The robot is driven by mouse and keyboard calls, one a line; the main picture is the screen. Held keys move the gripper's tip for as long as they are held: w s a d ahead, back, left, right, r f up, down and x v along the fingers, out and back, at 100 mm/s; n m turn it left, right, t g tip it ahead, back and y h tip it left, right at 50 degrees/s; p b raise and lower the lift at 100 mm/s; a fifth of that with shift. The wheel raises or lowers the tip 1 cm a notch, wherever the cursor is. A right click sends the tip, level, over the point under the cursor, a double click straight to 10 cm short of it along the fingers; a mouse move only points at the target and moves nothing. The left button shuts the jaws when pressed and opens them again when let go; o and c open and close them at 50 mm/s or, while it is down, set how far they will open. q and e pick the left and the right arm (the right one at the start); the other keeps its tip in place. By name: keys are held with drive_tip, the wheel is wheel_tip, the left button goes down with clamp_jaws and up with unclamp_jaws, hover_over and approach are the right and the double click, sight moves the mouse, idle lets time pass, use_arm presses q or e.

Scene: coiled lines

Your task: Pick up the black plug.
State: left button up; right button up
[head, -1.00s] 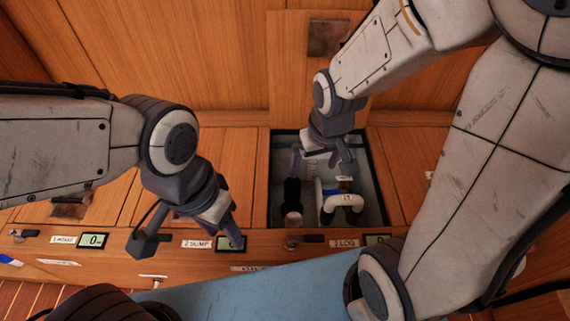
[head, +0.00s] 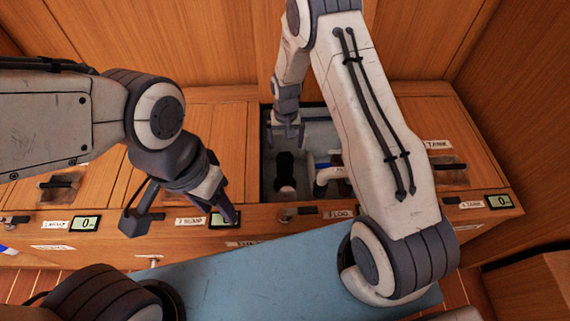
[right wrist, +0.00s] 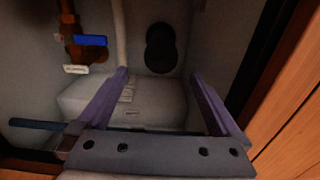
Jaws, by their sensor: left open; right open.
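The black plug (head: 284,165) shows in the head view as a dark upright shape with a pale lower end, inside the open compartment (head: 265,190). What looks like the same plug (right wrist: 160,48) is a dark round shape in the upper middle of the right wrist view. My right gripper (head: 286,132) is open and empty at the far side of the compartment, beyond the plug and apart from it. Its two purple fingers (right wrist: 160,74) frame a pale box (right wrist: 130,102) in the right wrist view. My left gripper (head: 226,207) is open and empty over the bench front, left of the compartment.
My right forearm hides the compartment's right part. Wood (right wrist: 290,125) borders the compartment closely. Labelled displays (head: 86,223) line the bench front.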

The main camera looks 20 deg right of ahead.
sight(285, 156)
wheel_tip(285, 156, down, 5)
drive_tip(key=shift+r+b, duration=0.2)
drive_tip(key=shift+b, duration=0.75)
wheel_tip(285, 156, down, 5)
drive_tip(key=b, duration=0.3)
drive_tip(key=shift+a, duration=0.1)
drive_tip(key=shift+r, duration=0.1)
drive_tip(key=c, duration=1.5)
wheel_tip(285, 156, up, 10)
drive_tip(key=p, duration=0.5)
drive_tip(key=shift+r, duration=0.1)
drive_tip(key=shift+r+p, duration=0.15)
drive_tip(key=shift+p, duration=0.25)
